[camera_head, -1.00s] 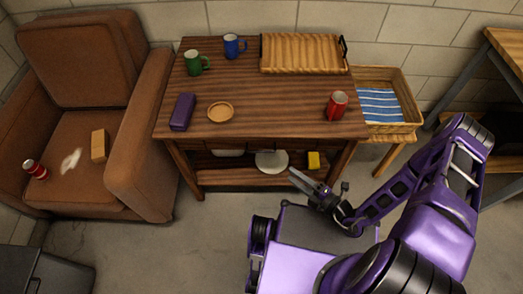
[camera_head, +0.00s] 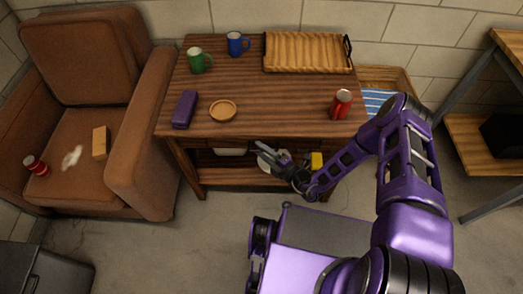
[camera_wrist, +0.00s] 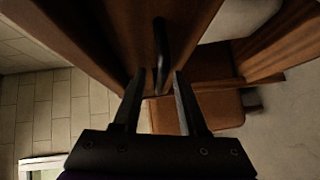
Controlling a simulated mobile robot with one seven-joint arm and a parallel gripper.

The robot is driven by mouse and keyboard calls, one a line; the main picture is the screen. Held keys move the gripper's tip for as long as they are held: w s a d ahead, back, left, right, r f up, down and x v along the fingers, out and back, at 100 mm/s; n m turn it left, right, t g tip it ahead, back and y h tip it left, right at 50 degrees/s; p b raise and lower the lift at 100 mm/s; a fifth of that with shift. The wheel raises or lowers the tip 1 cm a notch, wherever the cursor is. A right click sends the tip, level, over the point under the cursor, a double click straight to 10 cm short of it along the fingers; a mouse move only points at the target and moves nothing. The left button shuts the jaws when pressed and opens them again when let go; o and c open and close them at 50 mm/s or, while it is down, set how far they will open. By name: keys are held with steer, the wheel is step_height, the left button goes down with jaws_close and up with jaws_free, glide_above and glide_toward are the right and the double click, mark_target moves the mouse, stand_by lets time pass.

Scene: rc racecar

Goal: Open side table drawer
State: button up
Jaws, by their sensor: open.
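The wooden side table (camera_head: 275,108) stands against the wall in the head view. Its drawer front (camera_wrist: 120,35) fills the upper part of the wrist view and looks shut. A dark bar handle (camera_wrist: 161,45) stands out from it. My gripper (camera_wrist: 160,73) is open and empty, and the near end of the handle shows between its fingertips. I cannot tell whether the fingers touch it. In the head view my gripper (camera_head: 265,150) is at the table's front edge, below the top, where the drawer front is mostly hidden.
A brown armchair (camera_head: 75,130) stands left. A yellow item (camera_head: 316,160) sits on the lower shelf.

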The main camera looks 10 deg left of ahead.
steer(key=shift+a, duration=0.1)
jaws_close()
stand_by(1.4)
